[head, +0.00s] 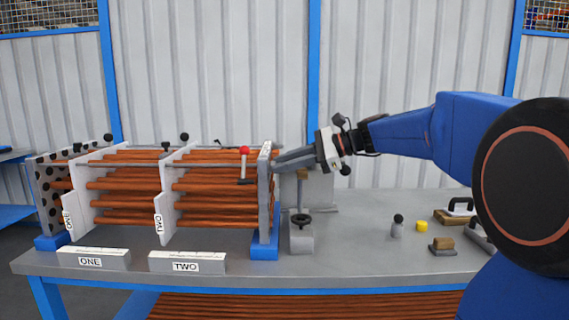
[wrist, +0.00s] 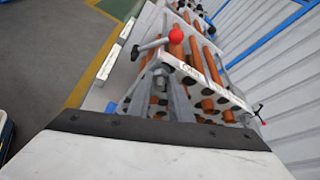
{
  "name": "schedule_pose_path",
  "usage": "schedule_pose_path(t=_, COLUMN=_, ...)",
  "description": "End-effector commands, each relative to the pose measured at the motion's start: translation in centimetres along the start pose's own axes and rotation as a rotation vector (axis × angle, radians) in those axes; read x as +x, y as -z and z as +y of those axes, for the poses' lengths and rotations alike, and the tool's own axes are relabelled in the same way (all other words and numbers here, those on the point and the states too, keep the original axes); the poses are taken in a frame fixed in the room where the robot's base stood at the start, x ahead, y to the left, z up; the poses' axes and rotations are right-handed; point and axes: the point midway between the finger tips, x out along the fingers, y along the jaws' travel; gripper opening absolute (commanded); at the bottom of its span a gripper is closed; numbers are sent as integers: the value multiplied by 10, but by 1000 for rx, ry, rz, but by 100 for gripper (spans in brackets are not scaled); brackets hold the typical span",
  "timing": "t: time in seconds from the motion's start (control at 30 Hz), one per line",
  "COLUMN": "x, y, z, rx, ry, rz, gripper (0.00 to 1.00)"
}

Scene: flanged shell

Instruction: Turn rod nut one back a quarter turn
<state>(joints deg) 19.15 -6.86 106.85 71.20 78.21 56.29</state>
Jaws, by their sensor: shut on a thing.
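My gripper (head: 276,161) reaches in from the right, with its fingertips at the upper right face of the end plate (head: 264,215). In the wrist view my gripper (wrist: 158,72) is shut at the plate's edge, close to the red-ball lever. The rod nut between the fingertips is hidden by the fingers, so its turn angle cannot be seen. Thin grey tie rods (head: 128,163) run along the tube bundle to the end plate. A lever with a red ball (head: 244,150) stands just left of the plate, and the red ball shows in the wrist view (wrist: 176,35).
Copper tubes (head: 125,186) pass through two white baffles. Blocks labelled ONE (head: 92,259) and TWO (head: 188,263) lie at the bench's front. A grey fixture with a black handwheel (head: 301,220) stands below my gripper. Small tools and a yellow piece (head: 422,226) lie right.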

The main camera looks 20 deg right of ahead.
Motion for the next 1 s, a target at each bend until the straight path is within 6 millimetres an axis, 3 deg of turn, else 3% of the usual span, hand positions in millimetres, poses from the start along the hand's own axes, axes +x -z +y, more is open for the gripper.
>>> schedule_pose_path(t=1.0, x=3, y=4, z=9, rx=-856, ry=355, rz=-3, gripper=0)
